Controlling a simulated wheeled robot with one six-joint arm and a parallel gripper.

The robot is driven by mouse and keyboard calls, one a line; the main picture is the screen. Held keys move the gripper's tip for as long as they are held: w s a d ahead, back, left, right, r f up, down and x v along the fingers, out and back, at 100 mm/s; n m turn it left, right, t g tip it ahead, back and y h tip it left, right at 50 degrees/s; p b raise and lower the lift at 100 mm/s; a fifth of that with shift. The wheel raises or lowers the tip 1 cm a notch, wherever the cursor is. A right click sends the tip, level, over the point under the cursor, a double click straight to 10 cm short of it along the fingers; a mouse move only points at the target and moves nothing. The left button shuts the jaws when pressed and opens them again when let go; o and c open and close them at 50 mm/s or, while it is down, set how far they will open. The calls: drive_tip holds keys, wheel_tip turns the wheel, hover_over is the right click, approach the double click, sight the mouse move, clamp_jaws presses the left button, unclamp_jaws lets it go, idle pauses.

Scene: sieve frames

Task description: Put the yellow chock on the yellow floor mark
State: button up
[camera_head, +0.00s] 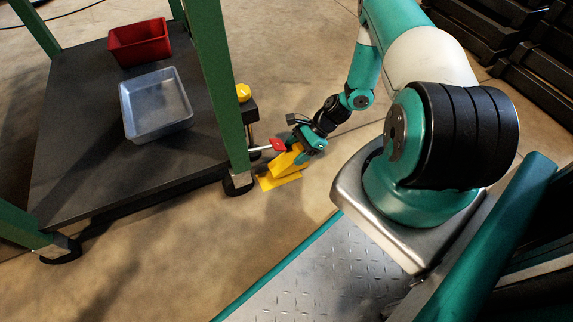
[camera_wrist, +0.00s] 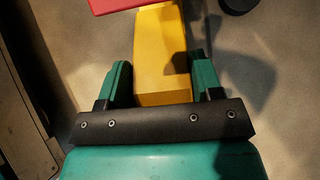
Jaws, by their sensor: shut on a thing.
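The yellow chock (camera_head: 287,162) is held by my gripper (camera_head: 303,153), low beside the green-legged cart. In the wrist view the chock (camera_wrist: 163,50) lies between the two green fingers of my gripper (camera_wrist: 162,78), which are shut on it. The yellow floor mark (camera_head: 280,181) shows as a flat patch just below the chock in the head view. The chock hides part of the mark. I cannot tell whether the chock touches the floor. The mark is not clearly seen in the wrist view.
A red paddle (camera_head: 279,145) on a pale rod sticks out close beside the chock; red also shows in the wrist view (camera_wrist: 115,4). A cart leg (camera_head: 219,80) with a caster stands left. The cart shelf (camera_head: 75,130) holds a red bin (camera_head: 140,42) and grey tray (camera_head: 155,103).

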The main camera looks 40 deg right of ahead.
sight(286, 162)
drive_tip(key=a, duration=0.1)
drive_tip(key=w+a, duration=0.1)
drive_tip(key=a, duration=0.1)
drive_tip(key=shift+a+b, duration=0.15)
drive_tip(key=shift+b, duration=0.2)
wheel_tip(286, 162, down, 4)
drive_tip(key=b, duration=0.3)
drive_tip(key=shift+r, duration=0.25)
drive_tip(key=o, duration=1.1)
